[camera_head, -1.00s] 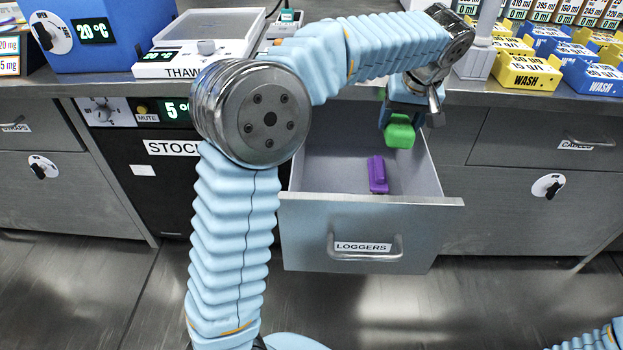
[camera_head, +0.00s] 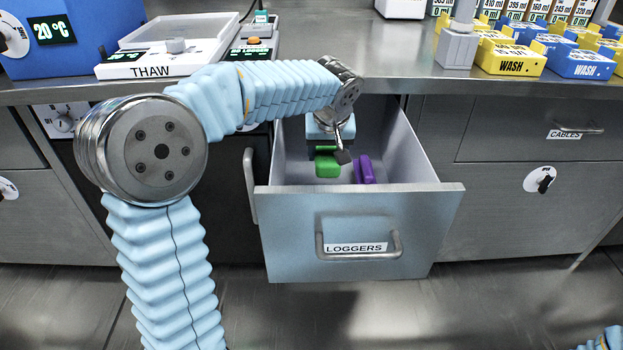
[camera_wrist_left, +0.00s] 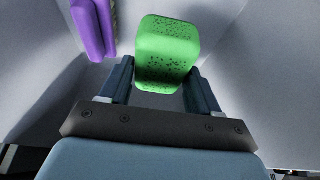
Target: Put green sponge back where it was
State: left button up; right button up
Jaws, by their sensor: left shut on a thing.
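The green sponge (camera_head: 327,165) is low inside the open drawer labelled LOGGERS (camera_head: 361,229). My left gripper (camera_head: 326,152) reaches down into the drawer and is shut on the sponge. In the left wrist view the sponge (camera_wrist_left: 167,50) sits between the two fingers of the gripper (camera_wrist_left: 160,84), its far part sticking out past them. I cannot tell whether the sponge touches the drawer floor. The lower fingers are partly hidden in the head view. My right gripper is not in view.
A purple object (camera_head: 364,170) lies in the drawer just right of the sponge, and it also shows in the left wrist view (camera_wrist_left: 92,27). The drawer walls stand close around the gripper. The counter (camera_head: 400,68) above carries a THAW device (camera_head: 150,70) and WASH boxes (camera_head: 508,58).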

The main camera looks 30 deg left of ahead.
pick_arm(q)
jog(key=a+f, duration=0.3)
jog(key=f, duration=0.1)
jog(key=shift+s, duration=0.35)
jog(key=f, duration=0.2)
jog(key=f+b, duration=0.1)
jog(key=shift+s+a+f, duration=0.15)
jog(key=shift+a+f, duration=0.1)
jog(key=shift+f, duration=0.1)
jog(key=o, duration=0.9)
jog(key=shift+r, duration=0.1)
jog(key=p+v, duration=0.1)
jog(key=v, duration=1.1)
jog(key=shift+p, duration=0.3)
